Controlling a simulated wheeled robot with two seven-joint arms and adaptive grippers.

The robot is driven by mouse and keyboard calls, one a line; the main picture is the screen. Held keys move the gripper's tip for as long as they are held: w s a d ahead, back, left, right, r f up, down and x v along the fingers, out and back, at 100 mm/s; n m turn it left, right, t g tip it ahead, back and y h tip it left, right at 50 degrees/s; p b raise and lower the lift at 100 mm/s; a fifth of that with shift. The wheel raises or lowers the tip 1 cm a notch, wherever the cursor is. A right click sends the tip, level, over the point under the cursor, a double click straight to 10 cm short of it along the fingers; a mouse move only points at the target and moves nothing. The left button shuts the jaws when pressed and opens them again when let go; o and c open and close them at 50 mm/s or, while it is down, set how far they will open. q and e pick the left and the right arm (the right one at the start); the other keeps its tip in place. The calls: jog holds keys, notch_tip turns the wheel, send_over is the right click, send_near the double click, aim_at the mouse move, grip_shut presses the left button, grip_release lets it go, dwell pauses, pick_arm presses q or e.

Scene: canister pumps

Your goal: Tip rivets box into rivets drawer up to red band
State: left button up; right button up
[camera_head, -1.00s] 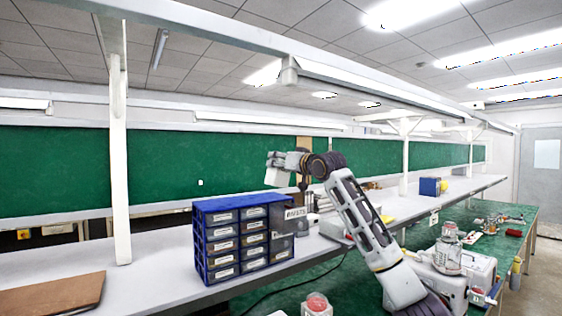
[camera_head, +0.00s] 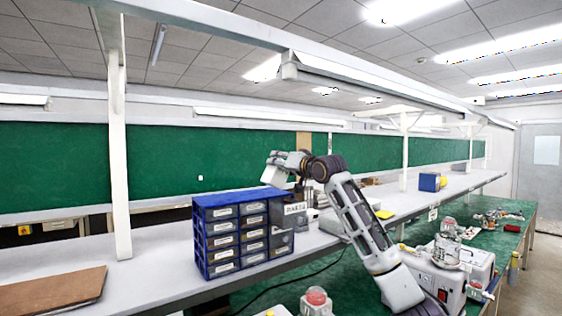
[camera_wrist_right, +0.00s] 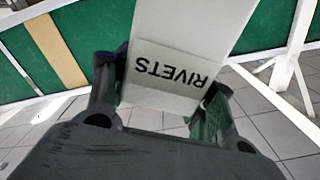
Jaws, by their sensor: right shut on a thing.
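The white rivets box (camera_head: 273,176) is held in my right gripper (camera_head: 282,164), over the top of the blue drawer cabinet in the head view. In the right wrist view the box (camera_wrist_right: 188,55) sits between the two dark fingers (camera_wrist_right: 160,100), its RIVETS label upside down. The rivets drawer (camera_head: 295,209), with a RIVETS label on its front, sticks out at the cabinet's upper right, just below and right of the box. The box's opening, any rivets and the red band cannot be made out. My left gripper is not in view.
The blue cabinet (camera_head: 204,230) holds several labelled grey drawers and stands on the grey shelf (camera_head: 145,262). A brown board (camera_head: 52,292) lies to its left. A white upright post (camera_head: 119,160) rises behind. Red-topped jars (camera_head: 316,300) and a white machine stand on the green bench.

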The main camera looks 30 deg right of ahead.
aim_at(285, 172)
jog(key=shift+d+f+m, duration=0.15)
jog(key=shift+f+m, duration=0.85)
jog(key=shift+m, duration=0.3)
jog(key=shift+d+f+m, duration=0.15)
jog(key=shift+f+m, duration=0.8)
jog(key=shift+m, duration=0.35)
jog(key=shift+d+r+m, duration=0.2)
jog(key=shift+d+m, duration=0.1)
jog(key=shift+m, duration=0.85)
jog(key=shift+d+r+m, duration=0.15)
jog(key=shift+d+m, duration=0.1)
jog(key=shift+m, duration=0.9)
dwell(3.1)
